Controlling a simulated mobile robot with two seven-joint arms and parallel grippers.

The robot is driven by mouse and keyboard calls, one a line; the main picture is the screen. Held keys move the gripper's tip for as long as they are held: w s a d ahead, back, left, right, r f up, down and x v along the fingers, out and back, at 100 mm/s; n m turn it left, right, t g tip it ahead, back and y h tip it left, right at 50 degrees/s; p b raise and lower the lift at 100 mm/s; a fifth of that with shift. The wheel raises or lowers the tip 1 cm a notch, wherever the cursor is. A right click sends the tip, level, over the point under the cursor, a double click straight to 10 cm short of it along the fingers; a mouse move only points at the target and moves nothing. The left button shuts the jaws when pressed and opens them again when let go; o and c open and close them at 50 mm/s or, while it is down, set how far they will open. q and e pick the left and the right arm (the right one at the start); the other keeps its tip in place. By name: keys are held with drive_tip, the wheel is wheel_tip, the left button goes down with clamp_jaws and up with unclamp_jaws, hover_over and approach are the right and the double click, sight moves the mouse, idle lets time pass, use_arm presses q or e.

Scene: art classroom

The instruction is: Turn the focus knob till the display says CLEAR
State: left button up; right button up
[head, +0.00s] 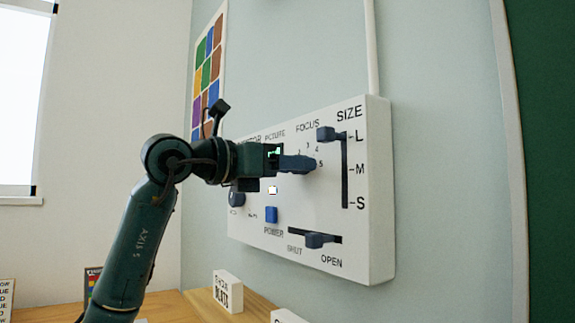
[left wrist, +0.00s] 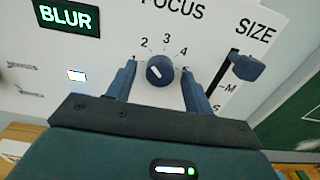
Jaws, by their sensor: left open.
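The focus knob (left wrist: 161,70) is a round dark blue dial in the left wrist view, under the word FOCUS. The numbers 2, 3, 4 and 5 show around it. A small pale mark shows on its face, but I cannot tell which number it points to. The display (left wrist: 66,17) reads BLUR in bright letters on dark green. My left gripper (left wrist: 158,82) is open, with one finger on each side of the knob and gaps visible between. In the head view my left gripper (head: 297,164) is at the panel and hides the knob and most of the display.
The white control panel (head: 375,240) on the wall also has a SIZE slider (head: 327,134) near L, a blue POWER button (head: 271,214) and a SHUT–OPEN slider (head: 316,240). A small lettered block (head: 228,291) stands on the wooden surface below.

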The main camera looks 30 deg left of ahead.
use_arm(q)
drive_tip(key=c, duration=1)
drive_tip(key=shift+r+m, duration=0.1)
drive_tip(key=shift+m, duration=0.3)
use_arm(e)
drive_tip(key=shift+r, duration=0.15)
use_arm(q)
drive_tip(key=m+p, duration=0.3)
drive_tip(key=m, duration=0.4)
drive_tip(key=shift+a+m+p, duration=0.1)
drive_tip(key=shift+m+p, duration=0.3)
use_arm(e)
drive_tip(key=shift+w+a+f+g, duration=0.55)
drive_tip(key=shift+a+g, duration=0.15)
drive_tip(key=shift+a, duration=0.1)
use_arm(q)
drive_tip(key=shift+m, duration=0.3)
use_arm(e)
drive_tip(key=shift+s, duration=0.1)
use_arm(q)
drive_tip(key=o, duration=1)
drive_tip(key=shift+s, duration=0.1)
use_arm(e)
drive_tip(key=shift+d, duration=0.1)
